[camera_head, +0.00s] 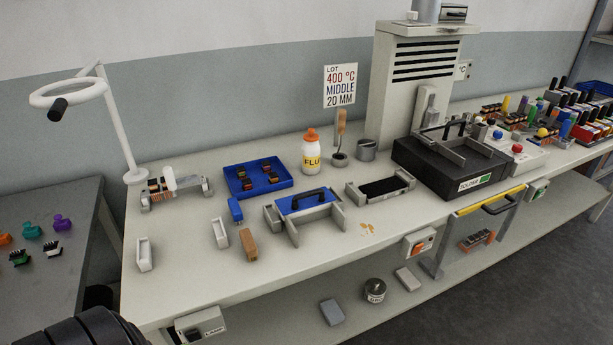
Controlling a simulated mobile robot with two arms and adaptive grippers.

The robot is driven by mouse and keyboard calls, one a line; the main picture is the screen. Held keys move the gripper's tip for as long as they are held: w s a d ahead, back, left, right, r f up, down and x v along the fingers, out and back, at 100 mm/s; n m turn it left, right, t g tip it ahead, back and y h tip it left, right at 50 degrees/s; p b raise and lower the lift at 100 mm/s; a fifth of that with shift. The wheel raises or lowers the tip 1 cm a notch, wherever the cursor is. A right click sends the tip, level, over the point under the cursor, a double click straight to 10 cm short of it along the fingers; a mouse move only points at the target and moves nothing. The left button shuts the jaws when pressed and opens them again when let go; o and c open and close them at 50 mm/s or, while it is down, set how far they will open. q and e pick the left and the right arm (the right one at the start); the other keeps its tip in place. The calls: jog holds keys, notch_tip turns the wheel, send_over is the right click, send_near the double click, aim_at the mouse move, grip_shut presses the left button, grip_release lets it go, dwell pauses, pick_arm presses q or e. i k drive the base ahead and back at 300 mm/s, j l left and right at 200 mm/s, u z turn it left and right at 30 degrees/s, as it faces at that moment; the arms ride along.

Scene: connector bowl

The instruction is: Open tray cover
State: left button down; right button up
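A blue cover (290,204) with a black bar handle (308,193) lies flat on a grey metal holder (334,218) in the middle of the workbench. It looks shut, and whatever is under it is hidden. Behind it to the left, an open blue tray (281,182) holds several small dark connectors. A rounded black part at the bottom left corner looks like my own arm. Neither of my gripper's fingertips shows in the head view.
A white bottle (311,157) stands behind the cover. A grey holder with a dark strip (381,187) and a black solder unit (447,170) stand to the right. A blue-handled tool (235,210) and a brown block (248,244) lie left. The bench's front edge is mostly clear.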

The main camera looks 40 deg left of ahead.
aim_at(290, 204)
jog(key=k+j+u, duration=0.15)
jog(key=u, duration=0.9)
